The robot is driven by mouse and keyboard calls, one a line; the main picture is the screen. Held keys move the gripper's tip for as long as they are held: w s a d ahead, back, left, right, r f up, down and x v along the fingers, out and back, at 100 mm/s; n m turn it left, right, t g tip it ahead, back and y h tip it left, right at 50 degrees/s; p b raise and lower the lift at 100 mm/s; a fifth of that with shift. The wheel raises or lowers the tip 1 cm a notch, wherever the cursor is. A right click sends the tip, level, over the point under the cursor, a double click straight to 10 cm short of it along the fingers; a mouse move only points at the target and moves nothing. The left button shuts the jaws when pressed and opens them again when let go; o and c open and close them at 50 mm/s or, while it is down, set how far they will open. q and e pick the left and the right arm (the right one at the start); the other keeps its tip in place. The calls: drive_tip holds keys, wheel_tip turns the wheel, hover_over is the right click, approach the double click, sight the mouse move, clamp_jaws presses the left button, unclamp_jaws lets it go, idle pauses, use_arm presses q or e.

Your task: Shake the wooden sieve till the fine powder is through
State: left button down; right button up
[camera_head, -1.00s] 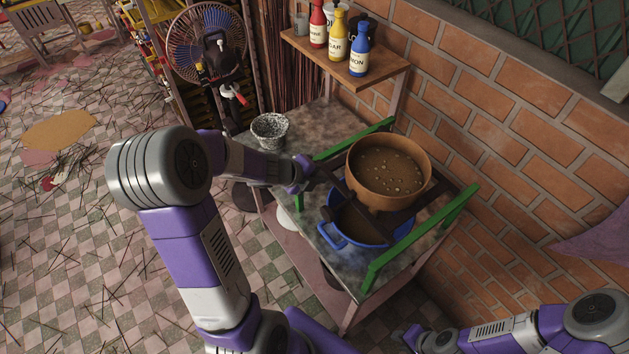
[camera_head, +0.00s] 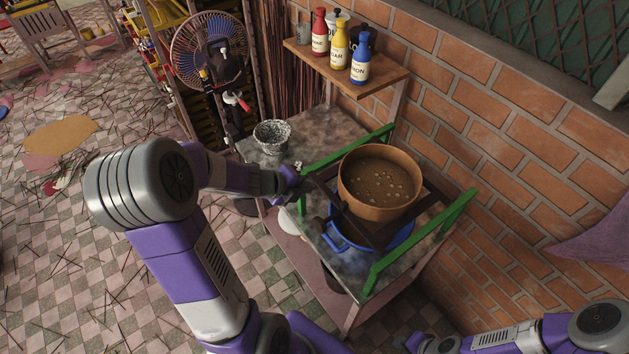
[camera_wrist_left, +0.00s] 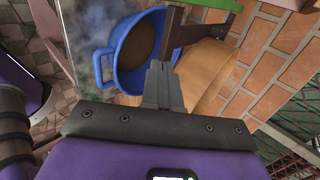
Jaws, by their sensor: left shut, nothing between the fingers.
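The wooden sieve (camera_head: 380,207) is a round brown tub on a dark frame (camera_head: 432,215). It holds brown powder with several pale lumps on top. The frame lies across two green rails (camera_head: 418,243) above a blue basin (camera_head: 343,245), which is mostly hidden. The left wrist view shows brown powder inside the basin (camera_wrist_left: 119,56). My left gripper (camera_head: 311,185) is shut and empty at the left end of the frame, its fingertips (camera_wrist_left: 158,66) close to the dark bar; contact is unclear. My right gripper (camera_head: 415,337) is at the bottom edge, fingers unclear.
A speckled pot (camera_head: 272,138) stands on the stone-topped table (camera_head: 310,125) at the back left. Bottles (camera_head: 361,60) stand on a wooden shelf (camera_head: 390,77) above. A brick wall (camera_head: 520,150) bounds the right, and a fan (camera_head: 210,50) stands behind left.

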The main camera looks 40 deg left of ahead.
use_arm(q)
drive_tip(key=p+v, duration=0.2)
drive_tip(key=v, duration=0.4)
drive_tip(key=shift+r, duration=0.25)
drive_tip(key=shift+s, duration=0.1)
drive_tip(key=shift+s+a+f, duration=0.1)
idle(0.5)
